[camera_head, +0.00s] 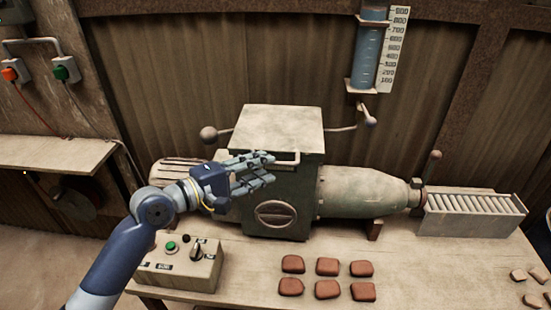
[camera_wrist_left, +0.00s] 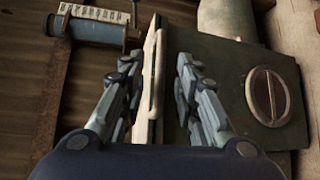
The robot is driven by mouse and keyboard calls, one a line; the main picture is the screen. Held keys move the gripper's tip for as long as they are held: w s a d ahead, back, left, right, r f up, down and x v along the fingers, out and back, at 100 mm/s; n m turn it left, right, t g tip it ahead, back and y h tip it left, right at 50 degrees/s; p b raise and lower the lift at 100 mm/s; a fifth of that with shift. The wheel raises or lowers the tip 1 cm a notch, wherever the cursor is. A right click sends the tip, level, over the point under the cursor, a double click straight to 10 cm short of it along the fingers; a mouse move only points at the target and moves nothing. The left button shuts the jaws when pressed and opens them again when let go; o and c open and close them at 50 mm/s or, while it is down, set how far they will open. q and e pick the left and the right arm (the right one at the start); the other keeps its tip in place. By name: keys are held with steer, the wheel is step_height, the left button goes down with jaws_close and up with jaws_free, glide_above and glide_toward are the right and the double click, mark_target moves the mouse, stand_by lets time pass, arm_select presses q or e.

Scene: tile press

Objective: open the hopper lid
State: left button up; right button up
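The pale square hopper lid (camera_head: 277,128) lies flat and closed on top of the dark green press box (camera_head: 285,190). A pale bar handle (camera_head: 287,161) runs along its front edge; it also shows in the left wrist view (camera_wrist_left: 154,75). My left gripper (camera_head: 271,168) is in front of the lid's front edge, its fingers pointing right in the head view. In the left wrist view the left gripper (camera_wrist_left: 158,62) is open, with the handle between its two spread fingers. Whether a finger touches the handle I cannot tell. My right gripper is out of view.
A control box (camera_head: 180,264) with a green button and a knob stands at the table's front left. Several reddish tiles (camera_head: 327,267) lie before the press. A blue measuring cylinder (camera_head: 367,55) hangs behind. A roller conveyor (camera_head: 472,212) stands right.

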mark_target(273, 164)
arm_select(q)
steer(key=x, duration=0.5)
steer(key=shift+p, duration=0.35)
steer(key=shift+a, duration=0.1)
jaws_close()
